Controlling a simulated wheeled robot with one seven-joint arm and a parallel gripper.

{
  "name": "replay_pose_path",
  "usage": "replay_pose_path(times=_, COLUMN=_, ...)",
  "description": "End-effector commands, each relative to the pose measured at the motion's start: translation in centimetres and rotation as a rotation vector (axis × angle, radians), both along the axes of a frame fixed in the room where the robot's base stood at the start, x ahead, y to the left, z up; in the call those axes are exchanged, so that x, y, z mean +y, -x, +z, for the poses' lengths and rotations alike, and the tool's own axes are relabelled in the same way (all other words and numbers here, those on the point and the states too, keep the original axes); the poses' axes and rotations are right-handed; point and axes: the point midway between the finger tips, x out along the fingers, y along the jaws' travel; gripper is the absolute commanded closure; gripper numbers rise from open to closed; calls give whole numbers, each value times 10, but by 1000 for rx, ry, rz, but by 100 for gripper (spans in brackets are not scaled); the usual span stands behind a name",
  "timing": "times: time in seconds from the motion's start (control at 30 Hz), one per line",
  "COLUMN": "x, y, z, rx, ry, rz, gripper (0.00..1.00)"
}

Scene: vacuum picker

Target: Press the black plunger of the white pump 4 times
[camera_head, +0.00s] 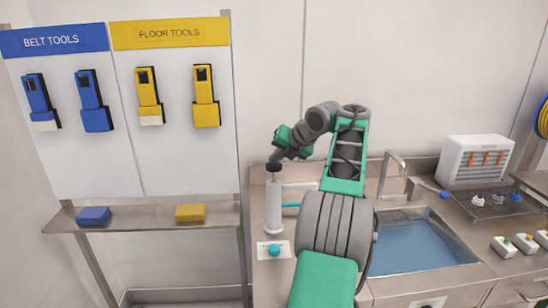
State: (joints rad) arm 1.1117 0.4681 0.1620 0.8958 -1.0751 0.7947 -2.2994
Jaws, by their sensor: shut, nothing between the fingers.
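The white pump (274,205) stands upright on the steel counter, left of my arm. Its black plunger (273,167) is at the top of the pump. My gripper (275,160) is shut and empty, with its tip right at the plunger top from above; I cannot tell whether they touch. A light blue tube or nozzle (292,205) sticks out to the right of the pump, partly hidden by my arm. My arm hides the counter behind and to the right of the pump.
A white card with a blue suction cup (273,250) lies in front of the pump. A sink (415,245) with a faucet (392,170) is at right. A white box (476,161) stands at the back right. A tool board (170,110) and shelf (140,217) are at left.

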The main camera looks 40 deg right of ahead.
Motion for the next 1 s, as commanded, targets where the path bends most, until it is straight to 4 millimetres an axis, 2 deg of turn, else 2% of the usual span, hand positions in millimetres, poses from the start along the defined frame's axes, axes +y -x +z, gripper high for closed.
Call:
replay_pose_path(times=0.4, x=0, y=0, z=27, rx=-1, ry=0, rz=-1, gripper=100)
replay_pose_path(times=0.77, x=0, y=0, z=29, rx=-1, ry=1, rz=-1, gripper=100)
replay_pose_path(times=1.0, x=0, y=0, z=53, rx=-2, ry=2, rz=1, gripper=100)
